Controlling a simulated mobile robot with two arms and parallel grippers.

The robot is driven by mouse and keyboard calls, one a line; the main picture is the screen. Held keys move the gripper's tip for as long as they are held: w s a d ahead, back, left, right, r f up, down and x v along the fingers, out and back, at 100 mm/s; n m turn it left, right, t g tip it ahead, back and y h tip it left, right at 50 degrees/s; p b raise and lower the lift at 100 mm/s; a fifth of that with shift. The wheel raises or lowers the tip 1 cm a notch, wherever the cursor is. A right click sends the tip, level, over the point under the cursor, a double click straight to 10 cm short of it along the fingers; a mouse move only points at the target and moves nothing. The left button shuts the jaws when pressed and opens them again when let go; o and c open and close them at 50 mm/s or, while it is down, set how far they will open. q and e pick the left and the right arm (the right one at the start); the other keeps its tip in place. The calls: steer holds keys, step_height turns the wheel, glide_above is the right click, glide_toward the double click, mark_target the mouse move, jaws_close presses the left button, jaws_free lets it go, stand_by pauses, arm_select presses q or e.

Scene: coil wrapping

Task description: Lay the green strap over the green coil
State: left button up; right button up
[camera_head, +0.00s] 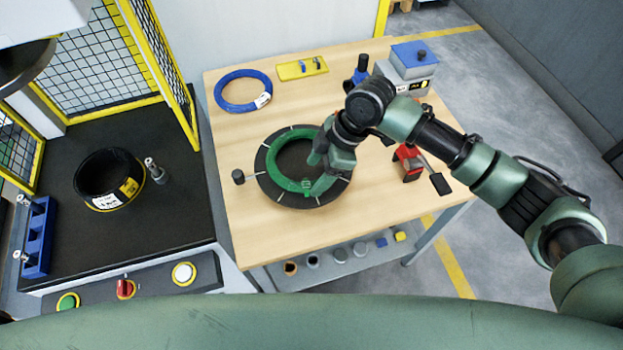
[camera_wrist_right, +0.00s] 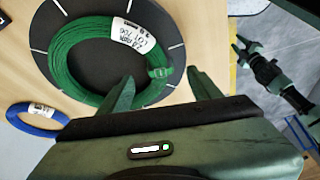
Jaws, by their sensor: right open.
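The green coil (camera_head: 268,162) lies flat on a round black turntable with white marks (camera_head: 264,186). In the right wrist view the coil (camera_wrist_right: 62,48) carries a white label. A small ribbed green piece (camera_wrist_right: 160,72), which looks like the green strap, sits at the coil's edge between my fingertips; I cannot tell how far it lies over the coil. It also shows in the head view (camera_head: 307,186). My right gripper (camera_head: 316,171) is open above the coil's right side. My left gripper (camera_wrist_right: 246,46) shows small in the right wrist view, clear of the table; its jaws are unclear.
A blue coil (camera_head: 221,98) and a yellow tray (camera_head: 286,71) lie at the table's back. A blue-topped box (camera_head: 411,68) and a red tool (camera_head: 410,163) stand right. A black coil (camera_head: 92,178) sits on the left dark bench. The table's front (camera_head: 270,232) is clear.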

steer(key=shift+b+v, duration=0.3)
steer(key=shift+v, duration=1.65)
